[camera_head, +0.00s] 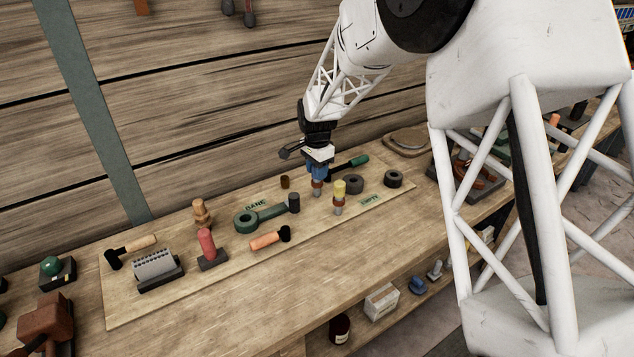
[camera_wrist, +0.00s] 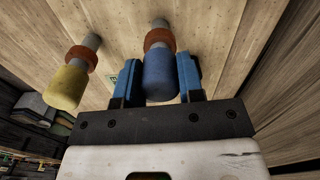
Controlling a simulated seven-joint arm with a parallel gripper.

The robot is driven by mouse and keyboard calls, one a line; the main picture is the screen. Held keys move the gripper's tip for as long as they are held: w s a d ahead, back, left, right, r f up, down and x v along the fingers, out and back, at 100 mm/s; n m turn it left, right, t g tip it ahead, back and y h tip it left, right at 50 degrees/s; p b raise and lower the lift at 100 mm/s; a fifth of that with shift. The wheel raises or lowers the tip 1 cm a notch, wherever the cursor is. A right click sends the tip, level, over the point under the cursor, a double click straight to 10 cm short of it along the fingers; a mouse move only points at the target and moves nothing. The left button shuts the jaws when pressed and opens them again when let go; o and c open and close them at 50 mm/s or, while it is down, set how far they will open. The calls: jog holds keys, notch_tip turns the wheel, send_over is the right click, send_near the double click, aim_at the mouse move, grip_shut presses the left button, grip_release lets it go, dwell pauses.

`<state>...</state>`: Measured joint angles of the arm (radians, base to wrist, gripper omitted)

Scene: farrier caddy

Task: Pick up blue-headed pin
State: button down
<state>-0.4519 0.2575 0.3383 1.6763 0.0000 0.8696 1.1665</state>
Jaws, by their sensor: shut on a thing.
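The blue-headed pin (camera_wrist: 160,75) is between the two blue fingers of my gripper (camera_wrist: 158,80) in the wrist view, with its blue head in the jaws. Its brown collar and grey shank point away from the gripper. In the head view my gripper (camera_head: 319,172) is over the pale board, shut on the pin, whose brown collar and shank (camera_head: 317,188) show below the fingers. I cannot tell whether the shank tip touches the board. A yellow-headed pin (camera_head: 339,193) stands just right of it; it also shows at the left in the wrist view (camera_wrist: 65,87).
Two dark rings (camera_head: 394,179) and a green-handled tool (camera_head: 350,163) lie right of and behind my gripper. A green ring-ended tool (camera_head: 250,219) lies to the left, near a "BANE" label. An "EMPTY" label (camera_head: 370,201) lies at right.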

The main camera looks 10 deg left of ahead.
jog(key=shift+r, duration=1.2)
dwell(0.4)
jog(key=shift+r, duration=2.35)
